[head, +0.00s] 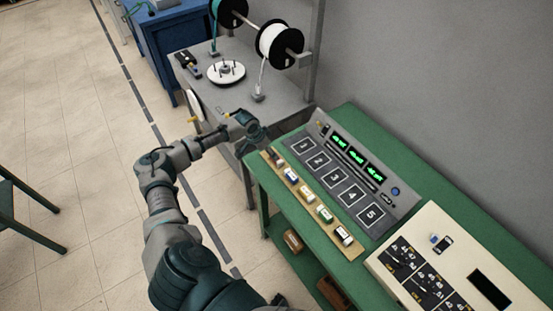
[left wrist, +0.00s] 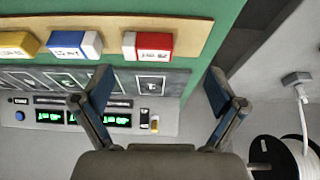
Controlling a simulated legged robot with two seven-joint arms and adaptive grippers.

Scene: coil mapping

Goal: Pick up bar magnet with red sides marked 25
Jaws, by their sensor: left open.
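The bar magnet with red sides (left wrist: 147,45) has a white label and lies at the end of a row on a wooden tray (left wrist: 195,35). The marking on its label is too small to read for certain. In the head view it is at the row's upper left end, close to my left gripper (head: 256,133). In the left wrist view my left gripper (left wrist: 158,88) is open and empty, its fingers spread wide with the magnet beyond them, roughly between their lines and apart from them. My right gripper is in neither view.
A blue-sided magnet (left wrist: 74,44) and a yellow-sided magnet (left wrist: 18,44) lie beside it. A grey panel (head: 377,214) with numbered squares and green displays adjoins the tray on the green bench (head: 422,182). A grey table with spools (head: 272,45) stands behind.

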